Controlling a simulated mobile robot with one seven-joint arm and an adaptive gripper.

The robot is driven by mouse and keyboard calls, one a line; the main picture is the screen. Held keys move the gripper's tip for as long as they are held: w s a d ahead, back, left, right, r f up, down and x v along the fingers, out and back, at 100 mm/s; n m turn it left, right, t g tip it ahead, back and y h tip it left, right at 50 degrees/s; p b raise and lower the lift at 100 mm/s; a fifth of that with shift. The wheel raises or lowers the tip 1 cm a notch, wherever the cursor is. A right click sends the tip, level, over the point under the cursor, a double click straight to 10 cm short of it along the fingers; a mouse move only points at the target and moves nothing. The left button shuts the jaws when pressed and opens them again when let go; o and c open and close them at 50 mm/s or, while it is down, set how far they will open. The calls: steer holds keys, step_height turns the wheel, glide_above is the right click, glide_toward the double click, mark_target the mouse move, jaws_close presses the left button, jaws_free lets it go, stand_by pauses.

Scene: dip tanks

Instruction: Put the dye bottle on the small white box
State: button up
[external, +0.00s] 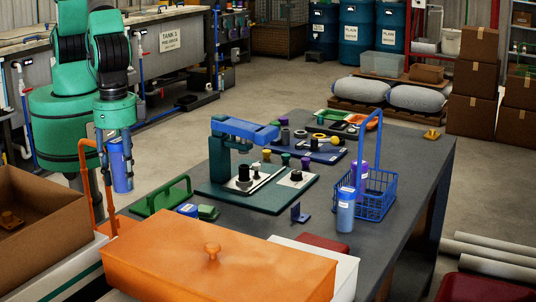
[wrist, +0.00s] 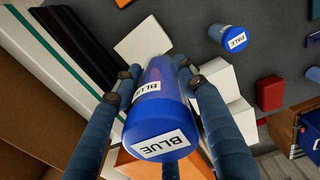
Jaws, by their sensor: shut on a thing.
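My gripper (external: 121,143) is shut on a blue dye bottle (external: 121,170), held in the air left of the dark table. A flat white block (wrist: 145,40) lies beyond the bottle in the wrist view. A stepped white shape (wrist: 232,115) is right of the bottle there, partly behind a finger. I cannot tell which of these is the small white box. In the external view a white edge (external: 346,277) shows behind the orange lid.
Another blue bottle (external: 345,212) stands on the table (external: 275,222) beside a blue wire basket (external: 376,196). A large orange lid (external: 215,260) with a knob is in front. An orange upright (external: 88,165) and an open cardboard box (external: 40,225) are close to my gripper.

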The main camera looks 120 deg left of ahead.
steer(key=s+d+f, duration=0.1)
steer(key=d+f, duration=0.3)
steer(key=f, duration=0.1)
steer(key=shift+s+p, duration=0.35)
steer(key=shift+d, duration=0.15)
steer(key=shift+f+p, duration=0.45)
steer(key=shift+f, duration=2.5)
steer(key=shift+f+p, duration=0.35)
steer(key=shift+f, duration=1.7)
steer(key=shift+f, duration=0.15)
